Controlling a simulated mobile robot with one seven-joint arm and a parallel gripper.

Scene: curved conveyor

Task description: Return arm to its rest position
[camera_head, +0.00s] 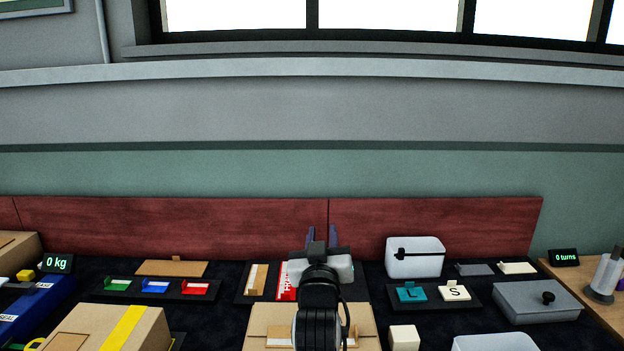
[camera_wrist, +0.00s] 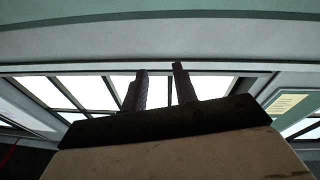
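My gripper (camera_head: 321,236) is raised above the middle of the dark work surface (camera_head: 225,315), its two fingers pointing up and away. In the wrist view my gripper (camera_wrist: 160,85) shows both fingers apart with a gap between them and nothing held. That view faces the wall and windows, so no table objects show in it. My arm stands in front of a cardboard box (camera_head: 260,322) and hides part of it.
A taped box (camera_head: 98,330) is at front left. Green, blue and red pieces (camera_head: 155,286) lie behind it. To the right are a white bin (camera_head: 415,262), L (camera_head: 411,294) and S (camera_head: 454,293) tiles, and a grey lidded box (camera_head: 525,302). The space above is clear.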

